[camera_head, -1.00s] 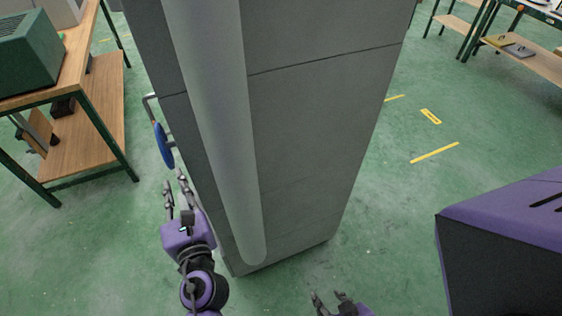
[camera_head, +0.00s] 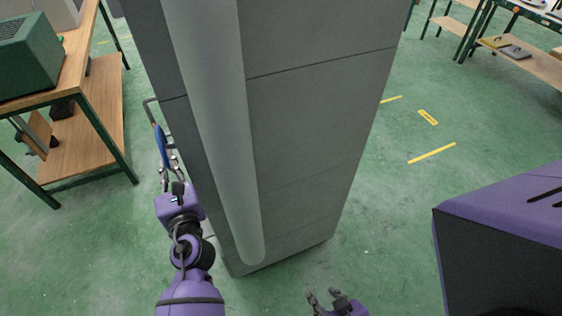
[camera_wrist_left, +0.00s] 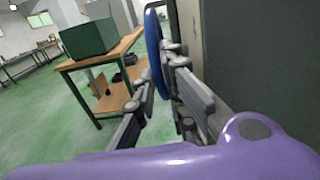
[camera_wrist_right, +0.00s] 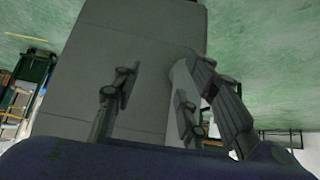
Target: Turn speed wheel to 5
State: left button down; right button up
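The speed wheel (camera_head: 160,142) is a blue disc on the left side of a tall grey machine (camera_head: 310,110), seen nearly edge-on. It also shows in the left wrist view (camera_wrist_left: 154,50), upright, just beyond the fingers. My left gripper (camera_head: 170,174) is open, with its fingertips at the wheel's lower edge; the wheel's rim appears between or just past the tips, and I cannot tell whether they touch. The wheel's number markings cannot be seen. My right gripper (camera_head: 325,294) is open and empty, low in front of the machine; the right wrist view shows its spread fingers (camera_wrist_right: 155,90) before the grey body.
A wooden workbench (camera_head: 85,115) with a green box (camera_head: 28,55) stands left of the machine. Another bench (camera_head: 520,55) is at the far right. Green floor with yellow marks (camera_head: 432,153) is open right of the machine.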

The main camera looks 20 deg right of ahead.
pick_arm(q)
jog(key=f+t+b, duration=0.1)
jog(key=t+b, duration=0.1)
jog(key=b, duration=0.6)
jog(key=f+t+b, duration=0.1)
jog(key=b, duration=0.7)
jog(key=w+f+t+b, duration=0.1)
jog(key=t+b, duration=0.1)
jog(key=b, duration=0.7)
jog(key=shift+t+y, duration=0.3)
pick_arm(e)
jog(key=s+f+g, duration=0.1)
jog(key=s+f, duration=0.2)
jog(key=f, duration=0.8)
jog(key=s+f+g, duration=0.1)
jog(key=s+f, duration=0.2)
jog(key=f, duration=0.8)
jog(key=shift+s+d+f, duration=0.2)
jog(key=shift+s+f, duration=0.05)
jog(key=shift+f, duration=0.1)
pick_arm(q)
jog(key=c, duration=2.1)
grip_release()
jog(key=v, duration=1.2)
pick_arm(e)
jog(key=shift+w+a+f, duration=0.1)
jog(key=shift+w+a, duration=0.05)
jog(key=shift+w, duration=0.25)
